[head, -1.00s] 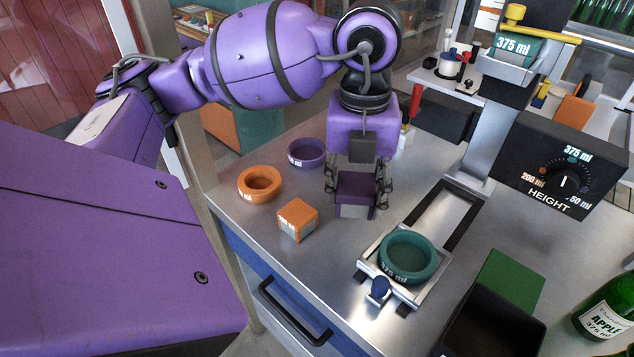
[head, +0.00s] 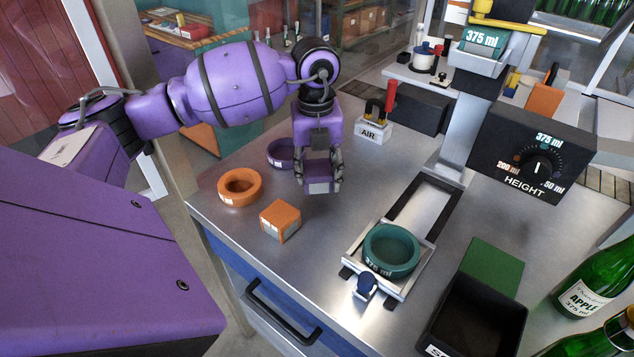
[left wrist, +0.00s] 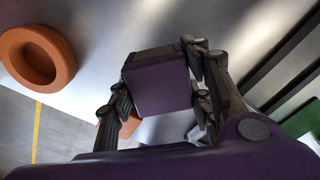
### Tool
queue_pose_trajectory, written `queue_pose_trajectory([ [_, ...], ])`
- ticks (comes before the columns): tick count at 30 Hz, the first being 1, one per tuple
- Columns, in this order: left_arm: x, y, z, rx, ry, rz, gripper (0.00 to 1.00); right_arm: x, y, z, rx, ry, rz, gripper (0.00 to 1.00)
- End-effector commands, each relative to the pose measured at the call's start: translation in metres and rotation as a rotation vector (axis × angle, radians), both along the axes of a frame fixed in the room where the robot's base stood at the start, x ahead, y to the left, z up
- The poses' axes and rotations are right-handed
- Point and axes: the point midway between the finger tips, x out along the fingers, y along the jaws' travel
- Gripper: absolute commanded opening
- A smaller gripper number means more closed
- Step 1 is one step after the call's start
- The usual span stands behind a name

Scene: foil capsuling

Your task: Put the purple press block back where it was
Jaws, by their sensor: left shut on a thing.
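The purple press block (head: 318,183) is between the fingers of my left gripper (head: 320,177), which is shut on it and holds it over the metal bench. In the left wrist view the purple block (left wrist: 160,88) sits between the two fingers (left wrist: 162,95). The purple ring (head: 281,154) stands behind and left of the gripper. The orange ring (head: 239,186) and the orange block (head: 280,221) are on the bench to the left. My right gripper is not in view.
A teal ring (head: 391,250) sits in the sliding holder (head: 412,284) at the press. A dark open bin (head: 478,318) and green bottles (head: 591,288) stand at the right. The AIR valve (head: 374,133) is behind the gripper. Bench room lies right of the orange block.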

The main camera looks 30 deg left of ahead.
Motion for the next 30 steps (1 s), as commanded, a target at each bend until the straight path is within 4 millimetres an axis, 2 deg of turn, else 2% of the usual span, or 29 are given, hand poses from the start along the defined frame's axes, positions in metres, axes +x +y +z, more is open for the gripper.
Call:
queue_pose_trajectory([
  [5,0.006,0.005,-0.011,-0.001,0.001,0.002,0.17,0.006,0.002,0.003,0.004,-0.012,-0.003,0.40],
  [9,0.007,0.006,-0.032,-0.001,0.002,0.001,0.17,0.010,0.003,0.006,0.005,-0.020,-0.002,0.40],
  [12,0.007,0.006,-0.041,0.000,0.000,0.000,0.17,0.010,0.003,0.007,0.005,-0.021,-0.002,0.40],
  [23,0.007,0.006,-0.046,0.001,-0.001,0.000,0.17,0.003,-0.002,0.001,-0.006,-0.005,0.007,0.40],
  [24,0.007,0.006,-0.046,0.001,-0.001,0.000,0.48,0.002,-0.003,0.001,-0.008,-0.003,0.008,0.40],
  [28,0.007,0.006,-0.045,0.001,-0.001,0.000,0.65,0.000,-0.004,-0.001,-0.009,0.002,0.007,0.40],
  [30,0.007,0.006,-0.045,0.001,-0.001,0.000,0.65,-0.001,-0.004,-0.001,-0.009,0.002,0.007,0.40],
])
